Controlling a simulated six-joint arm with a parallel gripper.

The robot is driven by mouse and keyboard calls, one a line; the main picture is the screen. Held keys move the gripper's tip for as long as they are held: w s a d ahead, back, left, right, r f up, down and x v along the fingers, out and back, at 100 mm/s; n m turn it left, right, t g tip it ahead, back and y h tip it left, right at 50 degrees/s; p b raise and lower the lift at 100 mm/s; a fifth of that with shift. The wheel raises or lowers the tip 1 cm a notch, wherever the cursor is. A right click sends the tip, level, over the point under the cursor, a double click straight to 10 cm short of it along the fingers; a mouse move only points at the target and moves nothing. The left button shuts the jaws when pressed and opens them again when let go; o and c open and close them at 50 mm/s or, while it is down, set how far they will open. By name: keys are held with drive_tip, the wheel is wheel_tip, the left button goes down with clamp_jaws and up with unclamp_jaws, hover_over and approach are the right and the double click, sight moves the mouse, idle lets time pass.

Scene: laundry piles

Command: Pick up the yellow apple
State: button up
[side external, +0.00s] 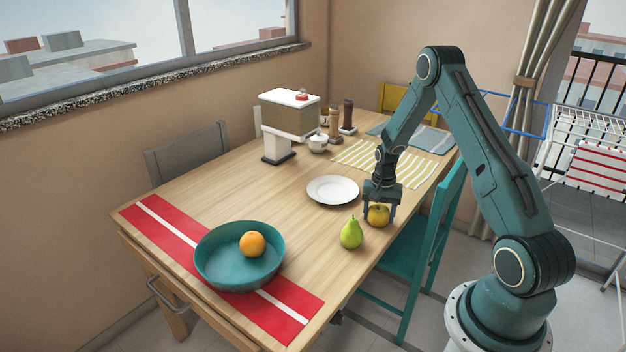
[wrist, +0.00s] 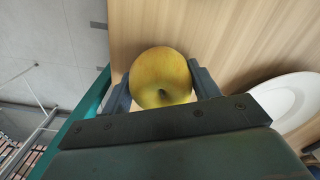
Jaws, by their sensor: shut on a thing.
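The yellow apple (side external: 378,215) is near the table's right edge in the side view. It also shows in the wrist view (wrist: 161,77), between the two fingers of my gripper. My gripper (side external: 379,211) points down over the apple and is shut on it, one finger on each side. The apple looks to be at table height; I cannot tell whether it touches the wood.
A green pear (side external: 351,233) stands close to the apple, and a white plate (side external: 333,188) lies behind it. A teal bowl (side external: 213,275) with an orange (side external: 252,244) sits on a red runner (side external: 150,222). A teal chair (side external: 405,270) is beside the table edge.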

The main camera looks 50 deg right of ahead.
sight(380, 207)
drive_tip(key=shift+r, duration=0.1)
wheel_tip(380, 207, up, 20)
idle(0.8)
idle(0.5)
